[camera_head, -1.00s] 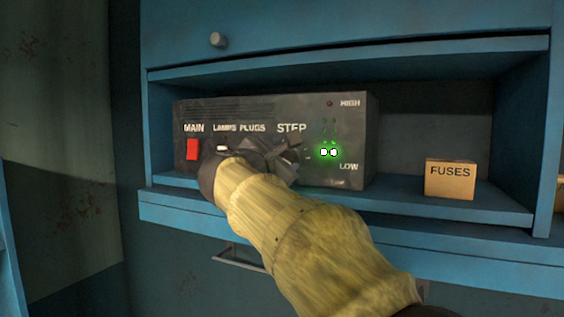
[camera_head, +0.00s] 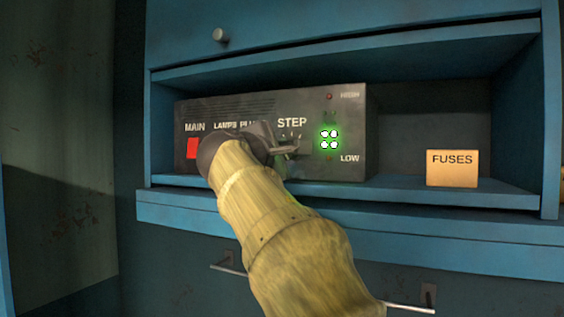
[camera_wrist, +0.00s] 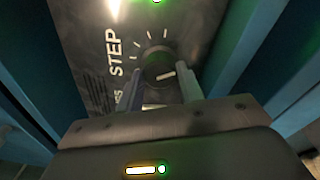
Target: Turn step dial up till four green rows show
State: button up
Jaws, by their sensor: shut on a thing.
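The dark box (camera_head: 220,107) on the shelf carries the STEP label (camera_head: 292,122). Below that label my gripper (camera_head: 283,146) is at the front panel, coming from the left. In the wrist view the round dark step dial (camera_wrist: 158,66) sits between the two fingers of my gripper (camera_wrist: 163,88), which are shut on it. A white mark shows on the dial, and pale tick marks fan around it. In the head view the dial is mostly hidden by the gripper. The green lights (camera_head: 329,139) show two lit rows of two, above LOW; the spots above them are dark.
A red MAIN switch (camera_head: 192,148) is at the box's left; my wrist covers the controls under LAMPS and PLUGS. A small red light (camera_head: 329,97) is beside HIGH. A FUSES carton (camera_head: 452,170) stands right on the blue shelf (camera_head: 400,190), with a gap between.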

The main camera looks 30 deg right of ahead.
jog(key=shift+f, duration=0.1)
dwell(0.3)
jog(key=o, duration=1)
jog(key=b+v, duration=0.7)
jog(key=v, duration=1)
jog(key=shift+s, duration=0.2)
jog(key=shift+a+f, duration=0.1)
jog(key=shift+a, duration=0.05)
